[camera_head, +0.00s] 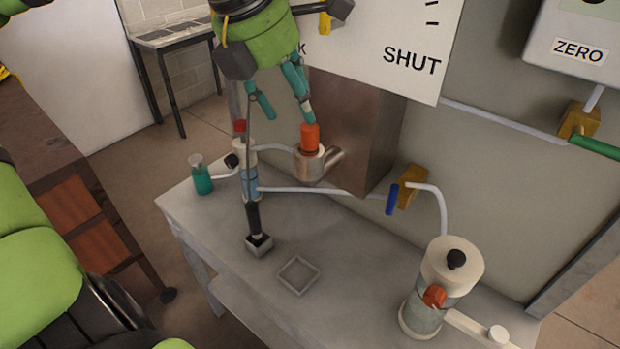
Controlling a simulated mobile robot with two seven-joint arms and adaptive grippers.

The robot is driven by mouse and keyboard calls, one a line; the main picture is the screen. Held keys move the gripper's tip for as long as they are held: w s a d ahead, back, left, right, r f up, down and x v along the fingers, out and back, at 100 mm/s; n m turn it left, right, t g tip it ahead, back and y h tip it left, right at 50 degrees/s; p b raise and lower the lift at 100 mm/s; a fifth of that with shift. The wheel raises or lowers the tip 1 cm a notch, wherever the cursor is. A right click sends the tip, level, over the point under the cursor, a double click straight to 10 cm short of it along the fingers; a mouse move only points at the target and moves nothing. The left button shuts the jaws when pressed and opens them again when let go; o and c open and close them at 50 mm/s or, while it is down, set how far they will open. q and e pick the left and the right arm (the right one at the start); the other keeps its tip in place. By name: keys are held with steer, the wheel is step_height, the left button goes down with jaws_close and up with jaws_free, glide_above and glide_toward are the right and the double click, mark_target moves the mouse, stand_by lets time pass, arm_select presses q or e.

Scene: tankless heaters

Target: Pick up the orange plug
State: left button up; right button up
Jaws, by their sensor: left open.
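The orange plug (310,138) stands upright on top of a metal spouted vessel (318,166) at the back of the grey table. My left gripper (287,110) hangs from the top of the camera_head view with its teal fingers apart and nothing between them. Its right fingertip shows just above the plug; I cannot tell whether it touches. The left fingertip is off to the plug's left. My right gripper is not in view.
A dark upright rod on a square foot (259,245) stands before the pipework. A teal bottle (202,176) is at the table's left. A white cylinder with an orange knob (434,296) is at the right. An empty square frame (297,273) lies mid-table, with bare surface around it.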

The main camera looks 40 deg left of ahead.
mark_target(307, 128)
arm_select(q)
steer(key=shift+w+a+f+p, duration=0.1)
steer(key=shift+w+f+p, duration=0.3)
steer(key=shift+f, duration=0.25)
steer(key=shift+w+a+f+p, duration=0.1)
steer(key=shift+w+f+p, duration=0.2)
steer(key=shift+w+f, duration=0.25)
steer(key=p+x, duration=0.1)
steer(key=x, duration=0.2)
steer(key=shift+w+f, duration=0.2)
steer(key=shift+f, duration=0.1)
steer(key=shift+d+f+p, duration=0.1)
steer(key=shift+f+p, duration=0.15)
steer(key=shift+p, duration=0.1)
steer(key=shift+f, duration=0.15)
steer(key=shift+w+f, duration=0.1)
steer(key=shift+w, duration=0.05)
jaws_close()
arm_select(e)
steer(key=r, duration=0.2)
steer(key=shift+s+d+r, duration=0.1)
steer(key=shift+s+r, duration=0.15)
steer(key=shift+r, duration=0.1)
